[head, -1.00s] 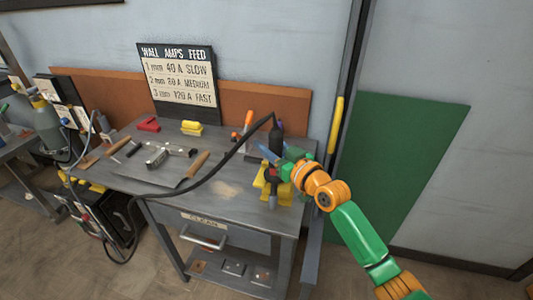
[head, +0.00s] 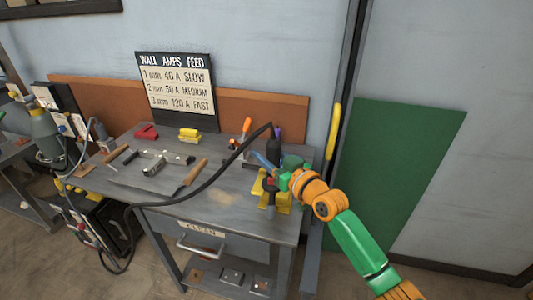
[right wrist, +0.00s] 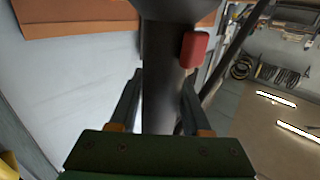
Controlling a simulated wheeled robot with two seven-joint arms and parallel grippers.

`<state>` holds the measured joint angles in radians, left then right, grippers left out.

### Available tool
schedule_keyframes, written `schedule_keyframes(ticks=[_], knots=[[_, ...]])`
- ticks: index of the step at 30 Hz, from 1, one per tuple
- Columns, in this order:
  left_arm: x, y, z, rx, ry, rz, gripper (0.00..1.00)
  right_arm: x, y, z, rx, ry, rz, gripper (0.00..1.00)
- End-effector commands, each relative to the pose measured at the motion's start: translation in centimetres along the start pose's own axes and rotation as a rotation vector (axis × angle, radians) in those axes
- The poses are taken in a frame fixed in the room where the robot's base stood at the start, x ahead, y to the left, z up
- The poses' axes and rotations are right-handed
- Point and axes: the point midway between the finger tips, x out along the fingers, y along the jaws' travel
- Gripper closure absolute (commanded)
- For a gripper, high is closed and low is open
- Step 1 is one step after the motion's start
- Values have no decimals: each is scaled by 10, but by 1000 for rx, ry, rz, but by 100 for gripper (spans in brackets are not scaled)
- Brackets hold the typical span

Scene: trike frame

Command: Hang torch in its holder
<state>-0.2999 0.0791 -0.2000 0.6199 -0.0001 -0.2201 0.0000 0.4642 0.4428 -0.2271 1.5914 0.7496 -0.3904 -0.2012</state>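The torch shows in the right wrist view as a dark, tapered body (right wrist: 163,85) with a red trigger (right wrist: 194,49), between the fingers of my right gripper (right wrist: 160,105). The fingers rest close against both sides of it. In the head view my right gripper (head: 268,167) is above the yellow holder (head: 283,196) at the table's right front corner. The torch's red part (head: 270,187) and grey lower end show just in front of the holder; I cannot tell whether it is seated. A black cable (head: 210,184) runs from it. My left gripper is not in view.
The grey workbench (head: 225,208) carries a red block (head: 146,132), yellow blocks (head: 189,134), tools with wooden handles (head: 195,172) and a dark container (head: 274,149) close behind the gripper. A sign (head: 178,88) stands at the back. A welding machine (head: 108,220) is left.

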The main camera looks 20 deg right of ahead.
Motion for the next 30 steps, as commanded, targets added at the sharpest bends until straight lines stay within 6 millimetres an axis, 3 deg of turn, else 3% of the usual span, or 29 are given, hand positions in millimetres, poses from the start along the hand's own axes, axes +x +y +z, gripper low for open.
schedule_keyframes(ticks=[1, 3, 12, 24, 30], knots=[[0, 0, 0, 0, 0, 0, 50, 0, 0, 0, 0, 0, 0, 36], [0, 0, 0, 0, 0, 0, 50, 0, 0, 0, 0, 0, 0, 22], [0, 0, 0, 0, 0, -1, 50, -2, 0, 2, 1, -5, 0, 22], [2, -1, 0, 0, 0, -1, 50, -65, 0, 2, -1, -4, 0, 22], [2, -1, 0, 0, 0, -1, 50, -72, 0, 0, 1, -1, -1, 22]])
